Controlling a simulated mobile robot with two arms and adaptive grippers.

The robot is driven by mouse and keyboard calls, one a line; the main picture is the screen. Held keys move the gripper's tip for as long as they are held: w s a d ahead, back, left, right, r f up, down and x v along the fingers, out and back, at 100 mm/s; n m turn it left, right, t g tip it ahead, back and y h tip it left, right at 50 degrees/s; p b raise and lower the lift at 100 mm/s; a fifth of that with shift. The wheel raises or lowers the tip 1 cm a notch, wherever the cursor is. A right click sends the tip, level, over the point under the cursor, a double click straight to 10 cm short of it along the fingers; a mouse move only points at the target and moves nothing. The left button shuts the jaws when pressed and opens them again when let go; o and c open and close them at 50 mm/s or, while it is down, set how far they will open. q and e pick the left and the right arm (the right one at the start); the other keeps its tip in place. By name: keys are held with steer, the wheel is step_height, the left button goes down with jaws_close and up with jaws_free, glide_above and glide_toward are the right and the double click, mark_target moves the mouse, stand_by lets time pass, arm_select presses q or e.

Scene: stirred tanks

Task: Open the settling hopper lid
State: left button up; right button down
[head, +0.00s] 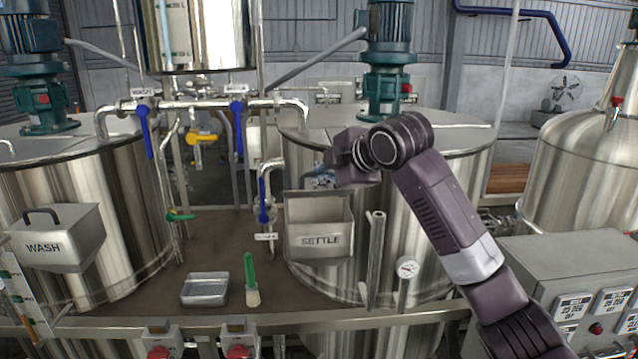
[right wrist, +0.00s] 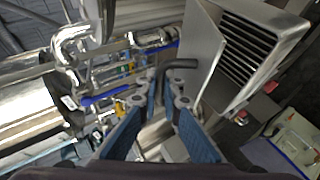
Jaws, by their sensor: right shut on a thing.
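The settling hopper (head: 320,240), labelled SETTLE, is a steel box on the front of the middle tank. Its top stands open in the head view. In the right wrist view its lid (right wrist: 208,45) is a flat plate swung up away from the opening, where a slatted grate (right wrist: 258,50) shows. My right gripper (right wrist: 166,82) is shut on the lid's dark bar handle (right wrist: 182,64). In the head view the right gripper (head: 322,178) is at the hopper's upper back edge, its fingertips partly hidden. My left gripper is not in view.
The wash hopper (head: 58,245) at left has its lid down. A steel tray (head: 205,292) and a green-handled brush (head: 251,282) lie on the deck. Blue-handled valves (head: 237,125) and pipes stand left of my arm. A control box (head: 560,270) is at right.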

steer(key=shift+w+r, duration=0.3)
steer(key=shift+r, duration=0.05)
stand_by(0.3)
steer(key=c, duration=2.4)
jaws_free()
steer(key=v, duration=1.2)
